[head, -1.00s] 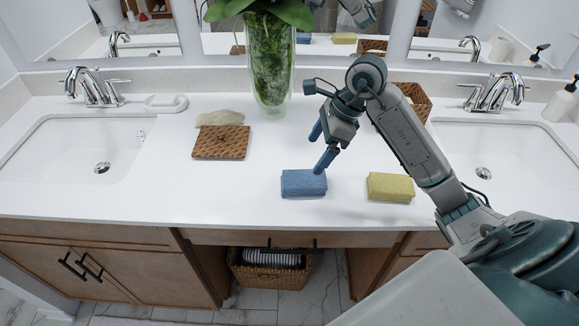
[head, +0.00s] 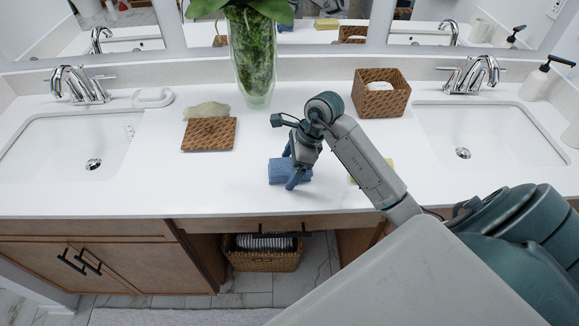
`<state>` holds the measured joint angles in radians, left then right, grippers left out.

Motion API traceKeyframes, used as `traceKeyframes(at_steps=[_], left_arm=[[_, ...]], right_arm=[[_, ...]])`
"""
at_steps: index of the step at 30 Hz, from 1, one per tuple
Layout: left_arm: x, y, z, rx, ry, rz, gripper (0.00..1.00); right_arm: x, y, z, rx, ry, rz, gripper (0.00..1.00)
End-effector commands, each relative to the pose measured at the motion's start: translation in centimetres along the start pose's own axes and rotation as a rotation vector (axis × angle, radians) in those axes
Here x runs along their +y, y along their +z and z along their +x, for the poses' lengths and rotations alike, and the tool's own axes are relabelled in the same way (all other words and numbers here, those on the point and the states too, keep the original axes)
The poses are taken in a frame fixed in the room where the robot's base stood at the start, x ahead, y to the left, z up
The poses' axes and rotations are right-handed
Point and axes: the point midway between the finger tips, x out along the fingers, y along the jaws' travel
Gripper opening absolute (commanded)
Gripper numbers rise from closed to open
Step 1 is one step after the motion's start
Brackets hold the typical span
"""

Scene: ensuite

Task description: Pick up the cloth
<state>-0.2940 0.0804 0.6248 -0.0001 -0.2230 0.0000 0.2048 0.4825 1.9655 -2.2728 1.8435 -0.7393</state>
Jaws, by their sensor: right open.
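A folded blue cloth (head: 278,172) lies on the white counter near its front edge, left of the yellow cloth. My right gripper (head: 289,170) is right over the blue cloth, pointing down, with its blue fingers apart. One finger shows at the cloth's front right; the other is partly hidden behind the gripper body. I cannot tell whether the fingers touch the cloth. A yellow folded cloth (head: 388,163) lies to the right, mostly hidden behind my right arm. My left gripper is not in view.
A wooden tray-like block (head: 209,135) with a beige item (head: 206,110) behind it lies to the left. A glass vase (head: 255,75) and a woven box (head: 381,98) stand at the back. Sinks (head: 70,150) (head: 480,135) lie at both sides.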

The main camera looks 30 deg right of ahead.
Motion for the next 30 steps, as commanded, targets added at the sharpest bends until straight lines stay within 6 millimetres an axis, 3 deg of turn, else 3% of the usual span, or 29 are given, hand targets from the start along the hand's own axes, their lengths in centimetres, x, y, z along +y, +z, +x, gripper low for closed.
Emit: traceKeyframes(at_steps=[4,5,12,23,30], left_arm=[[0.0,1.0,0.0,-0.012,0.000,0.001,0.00],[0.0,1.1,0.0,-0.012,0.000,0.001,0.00],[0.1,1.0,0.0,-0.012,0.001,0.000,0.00],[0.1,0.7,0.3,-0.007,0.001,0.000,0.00],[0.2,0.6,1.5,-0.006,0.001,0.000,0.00]], right_arm=[[0.0,0.0,0.0,0.000,0.000,0.000,0.87],[0.0,0.0,0.0,0.000,0.000,0.000,0.83],[0.0,0.0,0.0,0.000,0.000,0.000,0.39],[-0.1,0.1,-0.3,0.000,-0.002,-0.001,0.39],[-0.2,1.0,-2.3,-0.001,-0.005,-0.003,0.39]])
